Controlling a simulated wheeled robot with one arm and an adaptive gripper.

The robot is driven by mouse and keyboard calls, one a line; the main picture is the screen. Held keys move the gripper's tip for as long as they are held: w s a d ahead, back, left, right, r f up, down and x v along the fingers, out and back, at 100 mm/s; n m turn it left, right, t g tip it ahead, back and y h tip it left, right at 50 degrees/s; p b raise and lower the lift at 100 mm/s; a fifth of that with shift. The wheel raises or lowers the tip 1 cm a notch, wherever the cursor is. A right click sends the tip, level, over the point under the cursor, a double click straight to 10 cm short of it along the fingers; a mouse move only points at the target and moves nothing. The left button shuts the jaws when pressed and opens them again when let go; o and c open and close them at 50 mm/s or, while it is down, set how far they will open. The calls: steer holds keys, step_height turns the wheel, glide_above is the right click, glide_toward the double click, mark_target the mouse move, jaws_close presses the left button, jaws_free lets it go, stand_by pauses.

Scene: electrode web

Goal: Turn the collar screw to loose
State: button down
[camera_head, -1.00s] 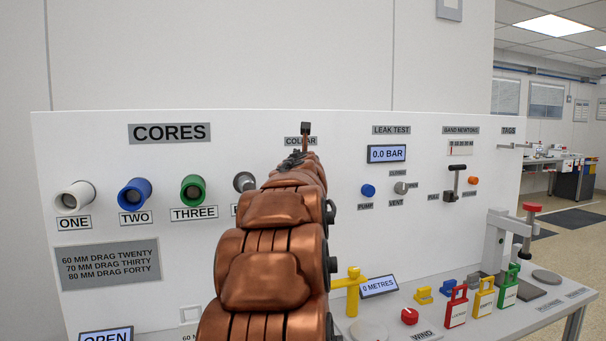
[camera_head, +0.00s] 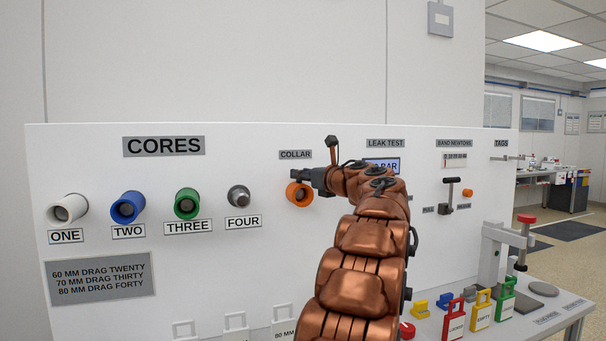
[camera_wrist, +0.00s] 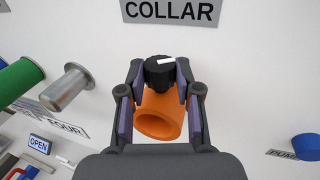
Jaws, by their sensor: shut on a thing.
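The collar is an orange ring on the white panel under the COLLAR label (camera_head: 295,154). In the head view the orange collar (camera_head: 300,195) shows partly behind my gripper (camera_head: 298,175). In the wrist view the collar (camera_wrist: 160,117) sits between my fingers, with its open end toward the lower left. The collar screw (camera_wrist: 160,71) is a black ribbed knob with a white mark, on top of the collar. My gripper (camera_wrist: 160,80) is shut on this knob, one finger on each side. The white mark points to the right and slightly up.
Cores ONE (camera_head: 68,208), TWO (camera_head: 129,206), THREE (camera_head: 188,203) and the metal core FOUR (camera_head: 238,196) stick out of the panel left of the collar. The leak test display (camera_head: 386,165) is partly behind my arm. Coloured tags (camera_head: 481,310) stand on the bench at the right.

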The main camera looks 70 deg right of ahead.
steer(key=shift+d+r+n+t+y+p, duration=0.2)
steer(key=shift+n+t+y+p, duration=0.35)
steer(key=shift+n+y, duration=0.4)
steer(key=shift+d+r+n+t+y+p, duration=0.15)
steer(key=shift+n+t+y+p, duration=0.45)
steer(key=shift+y, duration=0.65)
steer(key=shift+s, duration=0.1)
steer(key=c, duration=1.9)
jaws_free()
steer(key=r+p, duration=0.1)
steer(key=p, duration=0.1)
steer(key=s+d+r+n+t+y+p, duration=0.1)
steer(key=p, duration=0.1)
steer(key=shift+s+y, duration=0.15)
steer(key=shift+y, duration=0.15)
steer(key=shift+s+d+f, duration=0.2)
steer(key=shift+s+d, duration=0.15)
steer(key=shift+d, duration=0.05)
steer(key=shift+o, duration=0.9)
steer(key=shift+f, duration=0.1)
steer(key=shift+o, duration=0.8)
steer(key=shift+w+a, duration=0.35)
steer(key=o, duration=0.5)
steer(key=shift+w+f, duration=0.1)
